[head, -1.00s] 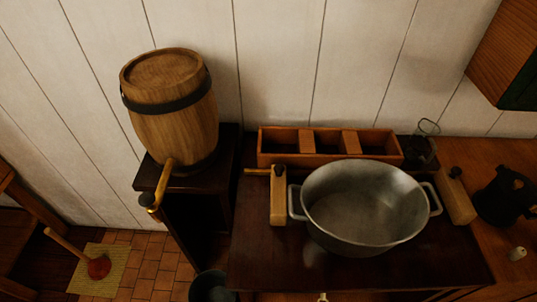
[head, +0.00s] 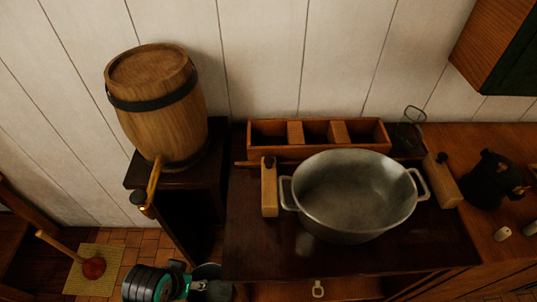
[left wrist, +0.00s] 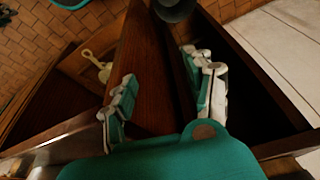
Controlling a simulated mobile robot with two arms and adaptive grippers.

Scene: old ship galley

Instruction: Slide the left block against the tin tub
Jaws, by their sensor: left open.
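The tin tub (head: 318,213) is a wide grey metal pan with two side handles, standing on the dark wooden counter. The left block (head: 269,195) is a pale upright wooden piece with a dark knob on top. It stands just left of the tub's left handle; I cannot tell whether they touch. A similar right block (head: 446,186) leans beside the right handle. My left arm shows low in the head view, below and left of the counter, away from the block. In the left wrist view my left gripper (left wrist: 164,88) is open and empty. My right gripper is not in view.
A three-compartment wooden box (head: 320,151) and a glass jar (head: 411,130) stand behind the tub. A barrel (head: 160,110) with a tap sits on a stand to the left. A dark kettle (head: 490,178) is at the right. The counter's front strip (head: 270,255) is bare.

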